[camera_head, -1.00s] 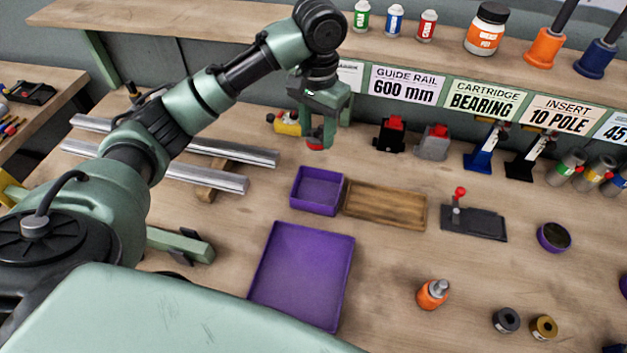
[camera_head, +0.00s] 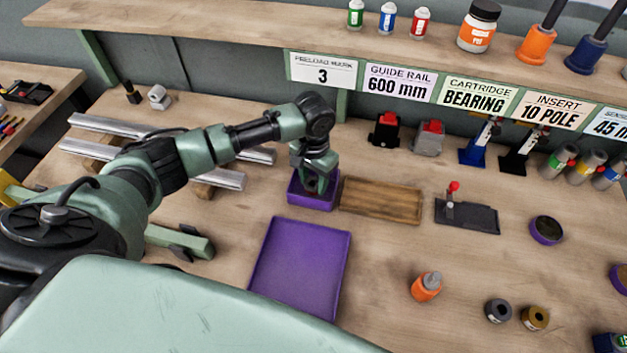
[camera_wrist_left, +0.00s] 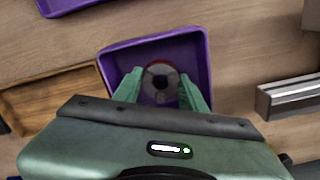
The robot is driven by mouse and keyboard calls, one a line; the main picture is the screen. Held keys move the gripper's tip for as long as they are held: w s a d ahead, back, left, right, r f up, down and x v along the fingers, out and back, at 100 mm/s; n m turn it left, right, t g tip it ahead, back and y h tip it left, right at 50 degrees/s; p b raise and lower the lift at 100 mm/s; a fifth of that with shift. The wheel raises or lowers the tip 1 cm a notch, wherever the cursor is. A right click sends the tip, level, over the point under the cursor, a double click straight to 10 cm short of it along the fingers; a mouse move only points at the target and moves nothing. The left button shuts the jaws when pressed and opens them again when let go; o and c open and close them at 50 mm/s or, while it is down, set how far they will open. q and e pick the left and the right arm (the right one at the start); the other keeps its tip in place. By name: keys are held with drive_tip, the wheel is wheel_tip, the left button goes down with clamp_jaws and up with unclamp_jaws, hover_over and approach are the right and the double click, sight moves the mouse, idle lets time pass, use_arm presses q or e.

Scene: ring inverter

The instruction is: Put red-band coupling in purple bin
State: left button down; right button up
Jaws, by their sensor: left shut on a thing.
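The red-band coupling (camera_wrist_left: 160,82) is a grey round part with a dark bore and a bit of red at its edge in the left wrist view. My left gripper (camera_head: 314,184) is shut on it, with a finger on each side. The small purple bin (camera_head: 312,203) stands under the gripper in the head view. In the left wrist view the bin (camera_wrist_left: 203,62) surrounds the coupling on several sides. I cannot tell whether the coupling touches the bin's floor. My right gripper is not in view.
A large purple tray (camera_head: 300,268) lies in front of the bin. A wooden tray (camera_head: 381,201) is just right of the bin. Metal rails (camera_head: 205,172) lie to the left.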

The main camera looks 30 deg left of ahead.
use_arm(q)
drive_tip(key=shift+f, duration=0.3)
drive_tip(key=shift+f, duration=0.1)
drive_tip(key=c, duration=0.8)
unclamp_jaws()
wheel_tip(320, 180, up, 12)
drive_tip(key=shift+r+b, duration=0.15)
drive_tip(key=shift+b, duration=0.35)
